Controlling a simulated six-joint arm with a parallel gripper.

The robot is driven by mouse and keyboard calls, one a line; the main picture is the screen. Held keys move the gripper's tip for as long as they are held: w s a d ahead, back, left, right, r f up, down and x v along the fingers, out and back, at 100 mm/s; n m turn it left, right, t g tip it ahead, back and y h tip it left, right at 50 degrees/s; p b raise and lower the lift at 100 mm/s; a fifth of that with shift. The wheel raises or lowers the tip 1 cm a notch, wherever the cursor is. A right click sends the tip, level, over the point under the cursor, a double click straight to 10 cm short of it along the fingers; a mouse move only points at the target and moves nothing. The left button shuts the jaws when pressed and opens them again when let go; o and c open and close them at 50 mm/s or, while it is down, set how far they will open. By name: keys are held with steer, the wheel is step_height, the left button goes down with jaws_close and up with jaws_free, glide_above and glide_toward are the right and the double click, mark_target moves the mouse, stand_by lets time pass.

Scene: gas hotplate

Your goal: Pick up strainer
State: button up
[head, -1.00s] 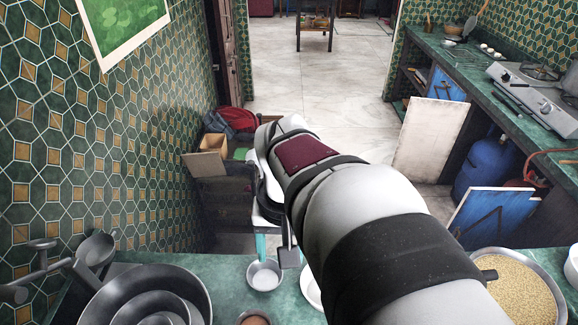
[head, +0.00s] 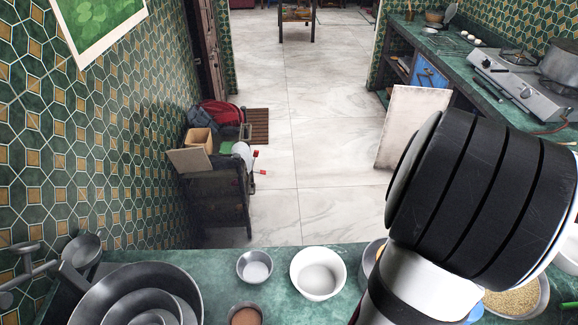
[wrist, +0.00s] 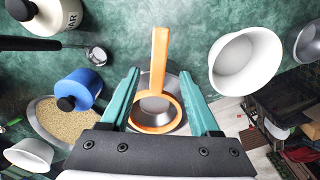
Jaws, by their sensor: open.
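In the wrist view, an orange strainer (wrist: 160,62) with a straight handle and a round orange rim shows between my fingers. Its handle points to the top of the picture. A silver round dish (wrist: 183,92) shows behind it; I cannot tell whether they touch. My gripper (wrist: 161,73) is open, with one teal finger on each side of the strainer. Neither finger visibly presses on it, and I cannot judge the height gap. In the head view, my arm covers the right side, and the strainer and gripper do not show.
In the wrist view, a white bowl (wrist: 244,62) stands to the right. Nested metal pans (head: 135,292) stand at the head view's lower left.

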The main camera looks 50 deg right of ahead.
step_height(320, 180, down, 3)
steer(key=shift+s+f, duration=0.15)
steer(key=shift+f, duration=0.05)
jaws_close()
stand_by(1.3)
